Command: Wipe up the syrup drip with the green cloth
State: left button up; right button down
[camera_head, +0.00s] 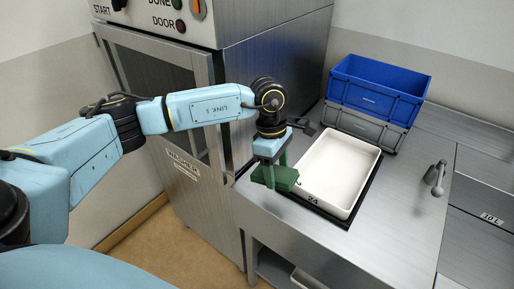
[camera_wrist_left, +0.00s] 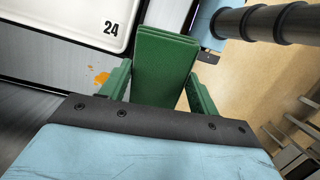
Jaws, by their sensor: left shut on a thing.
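The green cloth (camera_wrist_left: 160,70) is a folded block between the two fingers of my left gripper (camera_wrist_left: 155,90), which is shut on it. In the head view the cloth (camera_head: 282,178) is at the left front edge of the steel counter, with my left gripper (camera_head: 268,165) coming down on it from above. The syrup drip (camera_wrist_left: 99,77) is a small orange patch on the counter, beside the cloth and near the white tray's corner. I cannot tell whether the cloth touches the counter. My right gripper is not in view.
A white tray (camera_head: 314,187) marked 24 sits on a black-edged area of the counter (camera_head: 385,235), right of the cloth. Blue (camera_head: 375,88) and grey (camera_head: 365,127) crates are stacked behind it. A tap (camera_head: 436,178) stands at right. The washer cabinet (camera_head: 165,75) is at left.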

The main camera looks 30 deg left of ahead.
pick_arm(q)
jog(key=n, duration=0.2)
jog(key=shift+w+a+n+t, duration=0.15)
jog(key=shift+a+n+t, duration=0.15)
jog(key=shift+a, duration=0.1)
jog(key=a+n+p, duration=0.1)
jog(key=n, duration=0.2)
jog(key=w+a+n+y, duration=0.1)
jog(key=a+n, duration=0.1)
jog(key=n, duration=0.2)
jog(key=a+n+y+p, duration=0.1)
jog(key=n, duration=0.2)
jog(key=shift+w+a+n+t+p, duration=0.3)
jog(key=shift+a+n+p, duration=0.05)
jog(key=shift+n, duration=0.05)
jog(key=shift+w+a+f+n+b, duration=0.1)
jog(key=shift+a+f+n+b, duration=0.15)
jog(key=shift+f+n+b, duration=0.5)
jog(key=shift+a+f+n+b, duration=0.3)
jog(key=shift+f+b, duration=0.1)
jog(key=shift+f, duration=0.65)
jog(key=shift+w+a+f+n+b, duration=0.1)
jog(key=shift+a+f+n+b, duration=0.15)
jog(key=shift+f+n+b, duration=0.45)
jog(key=shift+f+m, duration=0.15)
jog(key=shift+m, duration=0.1)
